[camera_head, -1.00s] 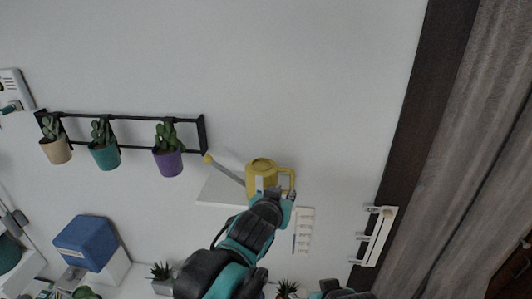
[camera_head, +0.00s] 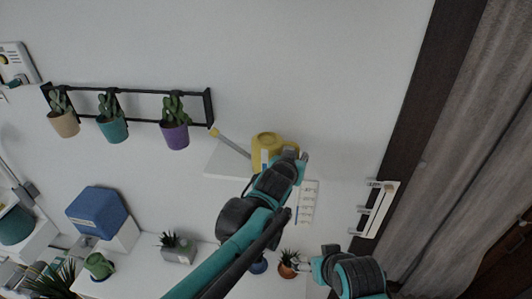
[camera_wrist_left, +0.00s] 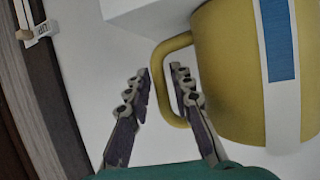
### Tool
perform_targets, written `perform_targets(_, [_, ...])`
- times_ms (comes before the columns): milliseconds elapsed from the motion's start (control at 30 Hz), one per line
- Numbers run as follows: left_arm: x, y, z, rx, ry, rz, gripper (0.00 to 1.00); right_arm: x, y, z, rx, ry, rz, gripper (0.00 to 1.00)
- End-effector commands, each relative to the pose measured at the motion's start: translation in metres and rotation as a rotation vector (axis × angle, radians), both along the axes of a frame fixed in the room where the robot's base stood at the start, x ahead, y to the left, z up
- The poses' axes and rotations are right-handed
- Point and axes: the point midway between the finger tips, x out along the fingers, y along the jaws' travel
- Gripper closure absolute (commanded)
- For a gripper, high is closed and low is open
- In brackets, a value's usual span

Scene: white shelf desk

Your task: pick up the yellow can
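The yellow can (camera_head: 268,140) is a watering can with a long spout pointing left and a handle on its right. It stands on a small white wall shelf (camera_head: 225,163). My left gripper (camera_head: 297,160) is at the can's handle side and covers part of the handle in the head view. In the left wrist view, the can (camera_wrist_left: 220,65) shows a white and blue label, and the gripper (camera_wrist_left: 160,80) is open with its fingers apart around the handle's loop. Whether they touch it I cannot tell. My right gripper (camera_head: 312,262) is low in the head view, away from the can; its finger opening is unclear.
A black wall rack (camera_head: 140,92) with several potted cacti hangs left of the shelf. A blue box (camera_head: 97,212) and small plants stand on the white desk below. A white hook rack (camera_head: 375,210) is on the wall at right.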

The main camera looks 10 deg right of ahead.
Motion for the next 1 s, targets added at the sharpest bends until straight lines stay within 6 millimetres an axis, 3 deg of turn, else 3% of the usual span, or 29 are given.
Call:
perform_targets(33, [0.000,0.000,0.000,0.000,0.000,0.000,0.78,0.000,0.000,0.000,0.000,0.000,0.000,0.16])
perform_targets(100, [0.000,0.000,0.000,0.000,0.000,0.000,0.96,0.000,0.000,0.000,0.000,0.000,0.000,0.16])
perform_targets(133, [0.000,0.000,0.000,0.000,0.000,0.000,1.00,0.000,0.000,0.000,0.000,0.000,0.000,0.16])
perform_targets(667, [0.000,0.000,0.007,0.000,-0.001,0.000,1.00,0.000,0.000,-0.001,0.000,0.000,0.000,0.16])
perform_targets(900, [0.000,0.000,0.041,0.001,-0.002,-0.001,1.00,0.000,0.000,-0.007,0.000,0.000,0.000,0.16])
perform_targets(1000, [-0.023,-0.004,0.052,0.003,-0.001,-0.006,1.00,0.000,0.000,-0.010,0.000,0.000,0.000,0.16])
